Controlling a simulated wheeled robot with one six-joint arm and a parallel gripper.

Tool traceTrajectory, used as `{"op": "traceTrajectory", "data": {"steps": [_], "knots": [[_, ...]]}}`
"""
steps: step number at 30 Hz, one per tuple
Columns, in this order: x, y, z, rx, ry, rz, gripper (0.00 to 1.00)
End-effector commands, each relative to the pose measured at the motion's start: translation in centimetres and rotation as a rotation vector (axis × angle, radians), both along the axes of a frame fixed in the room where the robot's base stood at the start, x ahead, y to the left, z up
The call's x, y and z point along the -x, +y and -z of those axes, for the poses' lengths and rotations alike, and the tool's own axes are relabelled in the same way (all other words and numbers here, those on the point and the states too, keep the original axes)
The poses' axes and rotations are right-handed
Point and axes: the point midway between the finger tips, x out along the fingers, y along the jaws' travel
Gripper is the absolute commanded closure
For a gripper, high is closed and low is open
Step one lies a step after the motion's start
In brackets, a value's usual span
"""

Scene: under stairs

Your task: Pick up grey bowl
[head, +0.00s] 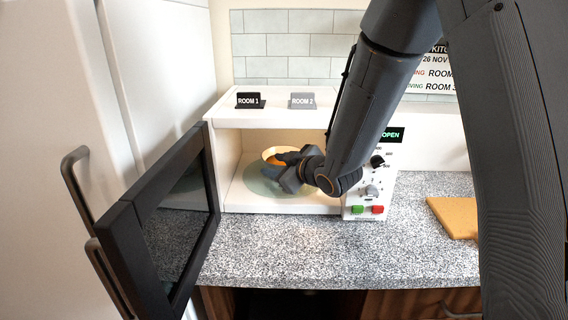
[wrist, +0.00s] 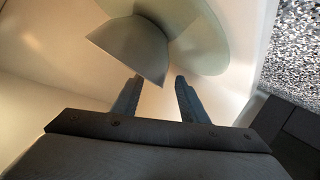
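The grey bowl (wrist: 132,45) is inside the open microwave, over the round glass turntable (wrist: 210,45). In the head view the bowl (head: 269,155) shows a pale rim and a warm orange inside, partly hidden by my gripper (head: 287,172). My gripper reaches in through the microwave's open front. In the wrist view my gripper (wrist: 158,86) has its two fingers apart, with a gap between them. One corner of the bowl's outline shows close to the fingertips, at the gap. I cannot tell whether the fingers touch it.
The black microwave door (head: 165,215) stands open at left, beside a white fridge-like cabinet (head: 60,110). The control panel (head: 368,190) is right of the opening. A speckled counter (head: 300,245) runs in front, with a tan board (head: 452,215) at right. Two room signs (head: 275,100) stand on top.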

Motion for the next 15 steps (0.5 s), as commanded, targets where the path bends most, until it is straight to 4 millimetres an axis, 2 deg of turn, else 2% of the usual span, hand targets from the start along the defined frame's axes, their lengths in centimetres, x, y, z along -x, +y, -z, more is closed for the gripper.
{"op": "traceTrajectory", "data": {"steps": [7, 15], "knots": [[-2.3, 1.5, 0.9, -0.001, 0.001, 0.000, 0.60], [-2.9, 1.8, 1.2, -0.002, 0.001, 0.002, 0.60]]}}
